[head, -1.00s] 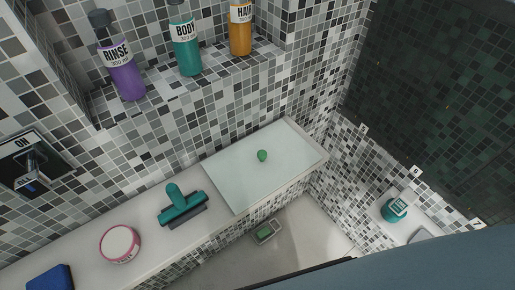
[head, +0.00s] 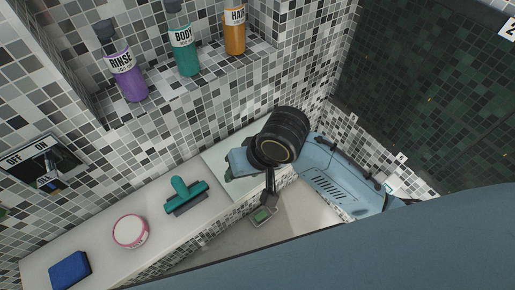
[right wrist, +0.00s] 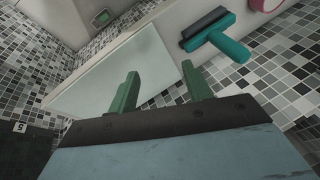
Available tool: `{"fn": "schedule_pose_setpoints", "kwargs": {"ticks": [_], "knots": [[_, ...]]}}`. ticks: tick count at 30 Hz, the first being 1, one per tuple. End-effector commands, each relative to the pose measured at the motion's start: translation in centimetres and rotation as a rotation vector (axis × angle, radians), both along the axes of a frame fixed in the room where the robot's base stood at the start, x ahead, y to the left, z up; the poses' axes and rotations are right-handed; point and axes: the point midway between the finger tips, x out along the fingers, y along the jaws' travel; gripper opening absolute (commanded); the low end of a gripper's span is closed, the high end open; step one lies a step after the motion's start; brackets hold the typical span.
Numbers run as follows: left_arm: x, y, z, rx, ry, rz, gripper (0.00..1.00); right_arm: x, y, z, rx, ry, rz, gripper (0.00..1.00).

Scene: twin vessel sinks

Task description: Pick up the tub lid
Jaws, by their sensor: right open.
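A pale flat panel (head: 218,158) lies on the ledge in the head view, partly covered by my right gripper. The panel (right wrist: 115,72) shows more fully in the right wrist view; the green knob seen on it earlier cannot be made out now. A round tub with a white top and pink rim (head: 130,231) stands at the ledge's left, with its pink edge in the right wrist view (right wrist: 265,4). I cannot tell which piece is the tub lid. My right gripper (head: 231,176) is over the panel, its green fingers (right wrist: 160,72) apart and empty. My left gripper is not in view.
A teal squeegee (head: 186,195) lies between the tub and the panel. A blue block (head: 69,270) is at the ledge's left end. Purple (head: 128,77), teal (head: 184,50) and orange (head: 235,35) bottles stand on the upper shelf. A small soap dish (head: 262,216) sits below the ledge.

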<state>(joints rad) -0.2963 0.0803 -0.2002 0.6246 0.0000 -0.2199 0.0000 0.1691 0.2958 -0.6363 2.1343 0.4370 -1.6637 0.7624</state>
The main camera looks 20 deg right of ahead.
Motion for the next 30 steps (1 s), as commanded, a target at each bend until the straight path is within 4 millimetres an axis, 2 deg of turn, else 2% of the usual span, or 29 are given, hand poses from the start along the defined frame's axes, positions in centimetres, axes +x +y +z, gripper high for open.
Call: {"fn": "schedule_pose_setpoints", "kwargs": {"ticks": [4,7,15,20,23,30], "knots": [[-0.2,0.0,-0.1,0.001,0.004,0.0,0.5,2.3,0.6,0.8,-0.039,0.046,-0.047,0.5],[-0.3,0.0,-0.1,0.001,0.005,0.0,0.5,4.0,0.3,1.3,-0.089,0.085,-0.114,0.5],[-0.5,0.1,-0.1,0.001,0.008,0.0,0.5,8.7,-3.4,3.3,-0.24,0.155,-0.388,0.5],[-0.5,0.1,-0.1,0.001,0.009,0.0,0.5,10.0,-4.9,4.2,-0.28,0.165,-0.493,0.5],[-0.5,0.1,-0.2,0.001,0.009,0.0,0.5,10.4,-5.3,3.7,-0.289,0.169,-0.518,0.5],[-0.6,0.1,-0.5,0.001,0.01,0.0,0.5,11.0,-5.7,-0.7,-0.29,0.169,-0.52,0.5]]}}
